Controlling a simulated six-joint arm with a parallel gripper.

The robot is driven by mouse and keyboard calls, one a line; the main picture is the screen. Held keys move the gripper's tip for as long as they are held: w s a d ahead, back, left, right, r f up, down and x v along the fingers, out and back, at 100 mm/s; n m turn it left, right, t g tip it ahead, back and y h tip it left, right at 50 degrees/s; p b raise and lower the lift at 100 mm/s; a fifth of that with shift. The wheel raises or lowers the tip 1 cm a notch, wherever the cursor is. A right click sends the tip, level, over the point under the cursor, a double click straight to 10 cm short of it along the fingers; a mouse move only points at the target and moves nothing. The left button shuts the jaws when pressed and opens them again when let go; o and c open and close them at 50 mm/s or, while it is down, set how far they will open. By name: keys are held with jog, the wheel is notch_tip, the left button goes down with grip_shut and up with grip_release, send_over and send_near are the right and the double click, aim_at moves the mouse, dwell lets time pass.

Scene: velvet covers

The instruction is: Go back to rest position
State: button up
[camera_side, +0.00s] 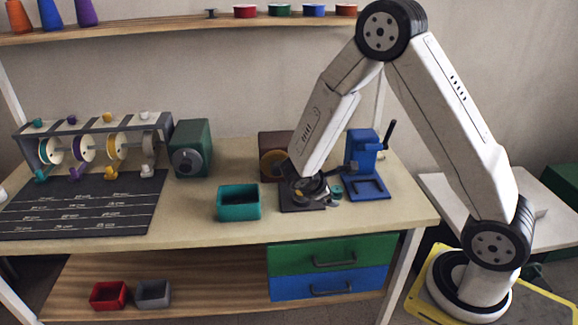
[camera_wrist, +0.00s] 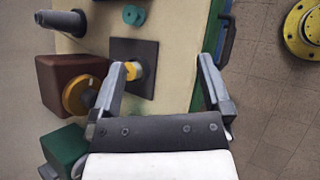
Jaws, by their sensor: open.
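My gripper (camera_side: 312,192) is low over the bench (camera_side: 390,214), above a dark square plate (camera_side: 290,206), at the end of my bent arm. In the wrist view my gripper (camera_wrist: 160,66) has its two fingers spread wide, with nothing held between them. The dark plate (camera_wrist: 147,84) lies below, toward the left finger. A small yellow piece (camera_wrist: 134,70) stands on the plate close to the left fingertip; I cannot tell whether they touch.
A blue device with a black lever (camera_side: 362,160) stands just right of the gripper. A brown box (camera_side: 274,142) is behind it, and a teal open bin (camera_side: 238,203) is to its left. A green box (camera_side: 191,138) stands farther left. A wall shelf (camera_side: 180,26) runs above.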

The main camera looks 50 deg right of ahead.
jog(key=s+a+r+m+t+y, duration=0.1)
jog(key=s+a+r+m+y, duration=0.2)
jog(key=s+a+m+y, duration=0.1)
jog(key=s+a+r+m+t+y, duration=0.2)
jog(key=s+a+r+m+y, duration=0.1)
jog(key=a, duration=0.6)
jog(key=shift+s+a+r+m+y, duration=0.3)
jog(key=shift+s+m+y, duration=0.35)
jog(key=shift+m+y, duration=0.65)
